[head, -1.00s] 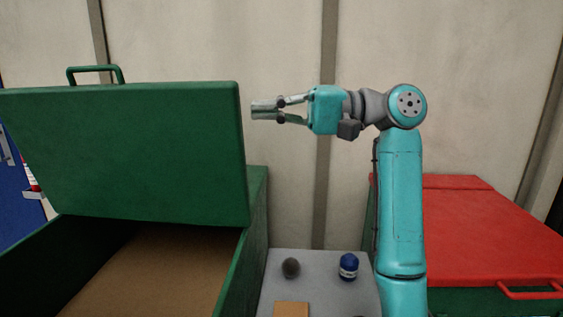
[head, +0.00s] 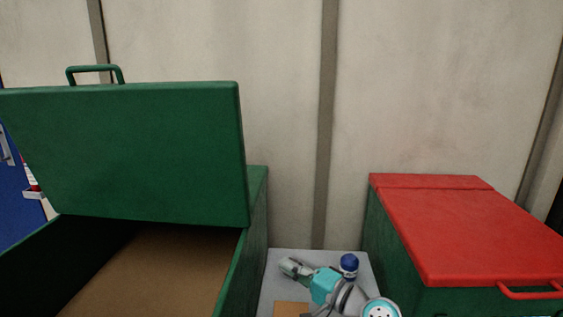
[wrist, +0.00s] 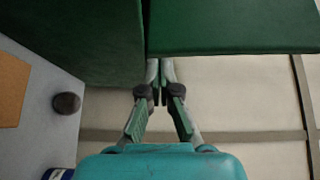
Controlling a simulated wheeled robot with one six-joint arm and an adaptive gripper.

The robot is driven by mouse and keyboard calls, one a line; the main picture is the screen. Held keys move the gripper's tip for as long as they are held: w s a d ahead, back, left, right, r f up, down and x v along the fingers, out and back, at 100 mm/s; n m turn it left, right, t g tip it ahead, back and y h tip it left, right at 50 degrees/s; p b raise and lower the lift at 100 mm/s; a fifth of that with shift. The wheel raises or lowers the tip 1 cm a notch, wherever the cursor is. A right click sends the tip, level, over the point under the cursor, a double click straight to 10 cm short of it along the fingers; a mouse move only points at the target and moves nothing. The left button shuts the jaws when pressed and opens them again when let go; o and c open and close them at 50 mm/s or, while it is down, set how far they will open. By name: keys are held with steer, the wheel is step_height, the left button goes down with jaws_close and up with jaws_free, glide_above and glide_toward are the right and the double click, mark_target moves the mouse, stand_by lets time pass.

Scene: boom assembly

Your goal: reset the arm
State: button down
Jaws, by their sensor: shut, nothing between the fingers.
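My gripper (head: 291,267) is low in the head view, in front of the grey surface between the two boxes. Its fingers point left, and they are shut with nothing between them. The wrist view also shows the closed fingers (wrist: 160,82), pointing toward the green box and its lid. My teal arm is folded down at the bottom of the head view, mostly out of frame.
The green box (head: 257,215) stands left with its lid (head: 130,150) raised. A red-lidded box (head: 460,230) is closed at right. A blue-capped container (head: 349,264) stands on the grey surface (head: 277,256). A dark ball (wrist: 67,103) and tan block (wrist: 12,88) lie there too.

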steer(key=s+d+f+m+t+h, duration=0.15)
steer(key=s+d+f+h, duration=0.25)
steer(key=s+f, duration=0.55)
steer(key=s+d+f+m+t+h, duration=0.15)
steer(key=s+d+f+h, duration=0.35)
steer(key=f, duration=0.7)
steer(key=s+d+f+n+h, duration=0.1)
steer(key=s+d+f+h, duration=0.15)
steer(key=s, duration=0.65)
steer(key=s+d+f+n+h, duration=0.1)
steer(key=s+d+f+n, duration=0.15)
steer(key=s, duration=0.55)
steer(key=s+d+r+n+h, duration=0.1)
steer(key=s+r+n, duration=0.2)
steer(key=s, duration=0.7)
steer(key=s+d+r+n, duration=0.1)
steer(key=s+r+n, duration=0.2)
steer(key=s+r, duration=0.3)
steer(key=s, duration=0.5)
steer(key=shift+d+h, duration=0.3)
steer(key=shift+h, duration=0.05)
